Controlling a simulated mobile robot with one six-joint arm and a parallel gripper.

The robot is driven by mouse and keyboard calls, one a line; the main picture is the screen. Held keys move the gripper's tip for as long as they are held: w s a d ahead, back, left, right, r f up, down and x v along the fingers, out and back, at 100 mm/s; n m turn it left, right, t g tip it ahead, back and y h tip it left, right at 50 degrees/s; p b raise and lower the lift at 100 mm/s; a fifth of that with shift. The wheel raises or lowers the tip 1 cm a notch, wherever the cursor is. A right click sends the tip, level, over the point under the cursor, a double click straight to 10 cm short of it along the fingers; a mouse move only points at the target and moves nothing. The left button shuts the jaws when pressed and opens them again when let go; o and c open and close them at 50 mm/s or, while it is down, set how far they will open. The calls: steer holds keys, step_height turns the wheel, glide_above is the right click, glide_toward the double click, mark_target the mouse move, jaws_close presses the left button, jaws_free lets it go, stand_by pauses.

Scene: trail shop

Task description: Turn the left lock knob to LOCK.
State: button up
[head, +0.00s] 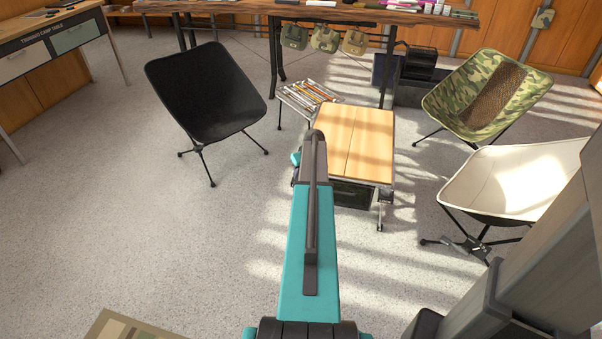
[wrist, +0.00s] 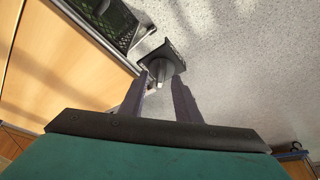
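In the wrist view my gripper (wrist: 163,80) has its two dark fingers apart. Just beyond the fingertips is a dark flared part (wrist: 157,55) with a small pale piece at its near end, possibly the left lock knob. The pale piece appears between the fingertips; I cannot tell whether they touch it. No LOCK marking is readable. The low table (head: 372,150) with a slatted wooden top stands ahead in the head view, and its top also shows in the wrist view (wrist: 65,50). In the head view my arm covers the table's left side, hiding fingertips and knob.
A black chair (head: 208,90) stands left of the table. A rack of poles (head: 308,93) stands behind it. A camouflage chair (head: 475,95) and a cream chair (head: 515,180) stand at the right. A black mesh-sided part (wrist: 108,18) sits beside the tabletop.

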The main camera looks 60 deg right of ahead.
steer(key=p+v, duration=0.1)
steer(key=v, duration=1.1)
steer(key=shift+s+r, duration=0.2)
steer(key=shift+r, duration=0.05)
